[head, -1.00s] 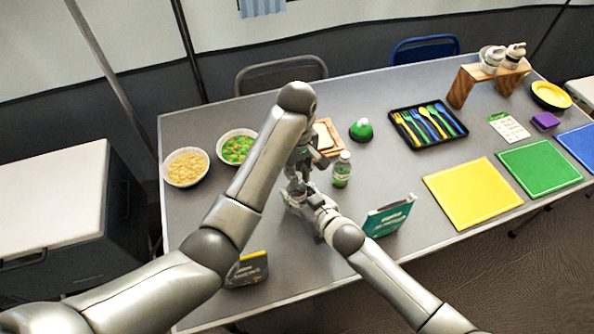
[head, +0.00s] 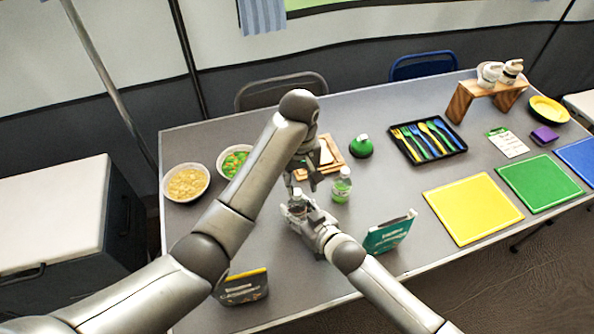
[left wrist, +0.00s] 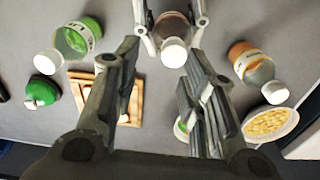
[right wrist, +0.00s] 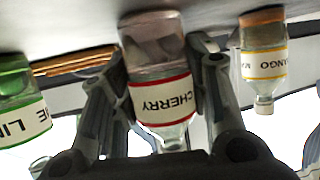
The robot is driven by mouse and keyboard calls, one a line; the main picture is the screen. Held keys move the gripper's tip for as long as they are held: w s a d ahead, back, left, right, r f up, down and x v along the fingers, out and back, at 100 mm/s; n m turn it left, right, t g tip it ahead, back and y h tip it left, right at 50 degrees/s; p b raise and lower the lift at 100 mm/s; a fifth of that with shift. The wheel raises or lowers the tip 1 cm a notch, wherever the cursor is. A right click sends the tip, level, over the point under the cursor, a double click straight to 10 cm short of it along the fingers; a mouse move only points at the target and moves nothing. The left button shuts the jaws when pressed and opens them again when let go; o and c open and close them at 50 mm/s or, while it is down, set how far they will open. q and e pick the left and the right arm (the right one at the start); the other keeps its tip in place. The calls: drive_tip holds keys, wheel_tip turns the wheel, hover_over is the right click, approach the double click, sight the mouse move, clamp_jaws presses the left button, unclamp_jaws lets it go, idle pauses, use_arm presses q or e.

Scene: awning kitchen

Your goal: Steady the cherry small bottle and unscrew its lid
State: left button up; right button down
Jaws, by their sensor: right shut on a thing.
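The cherry small bottle (right wrist: 160,88) stands between my right gripper's fingers, its red-edged label facing the right wrist camera. My right gripper (head: 300,212) is shut on its body. In the left wrist view the bottle (left wrist: 172,27) has its white lid (left wrist: 173,53) on, toward that camera. My left gripper (head: 303,182) is above the bottle, with its fingers spread on either side of the lid in the left wrist view and nothing held between them. In the head view, the arms and grippers partly cover the bottle.
A lime bottle (head: 342,187) stands close to the right of the grippers. A mango bottle (right wrist: 263,62) stands on the other side. A wooden board (head: 338,160), bowls (head: 186,183), a teal box (head: 390,232) and a dark box (head: 242,288) are nearby.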

sight(297, 192)
use_arm(q)
drive_tip(key=r+m, duration=0.2)
drive_tip(key=m, duration=0.5)
drive_tip(key=r+m, duration=0.2)
drive_tip(key=m, duration=0.5)
drive_tip(key=s+r+m, duration=0.1)
drive_tip(key=r+m, duration=0.1)
drive_tip(key=m, duration=0.5)
drive_tip(key=shift+a+g, duration=0.3)
drive_tip(key=shift+a, duration=0.1)
drive_tip(key=shift+f+m, duration=0.3)
drive_tip(key=shift+f, duration=0.1)
wheel_tip(297, 192, down, 7)
drive_tip(key=shift+f, duration=0.15)
